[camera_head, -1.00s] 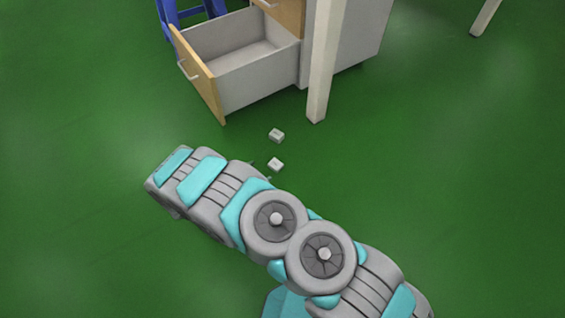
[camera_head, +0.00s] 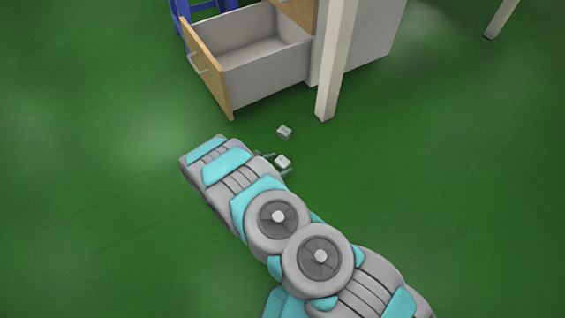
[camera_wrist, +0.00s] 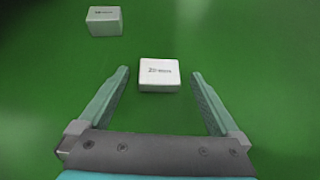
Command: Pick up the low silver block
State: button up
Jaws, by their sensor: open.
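Two small pale silver-grey blocks lie on the green floor. The nearer block (camera_head: 283,162) looks flatter, with dark print on top, and fits the low silver block. In the wrist view this low block (camera_wrist: 159,75) sits between the two fingertips, with green floor showing on both sides of it. The farther block (camera_head: 284,131) looks taller and also shows in the wrist view at the upper left (camera_wrist: 104,20). My gripper (camera_wrist: 160,73) is open, its fingers on either side of the low block, not visibly touching it. My arm hides most of the gripper in the head view.
An open drawer (camera_head: 265,72) with a wooden front juts out of a grey cabinet behind the blocks. A white table leg (camera_head: 335,65) stands to the right of the farther block. The floor to the left and right is clear.

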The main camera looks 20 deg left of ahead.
jog(key=c, duration=1.5)
jog(key=shift+c, duration=0.2)
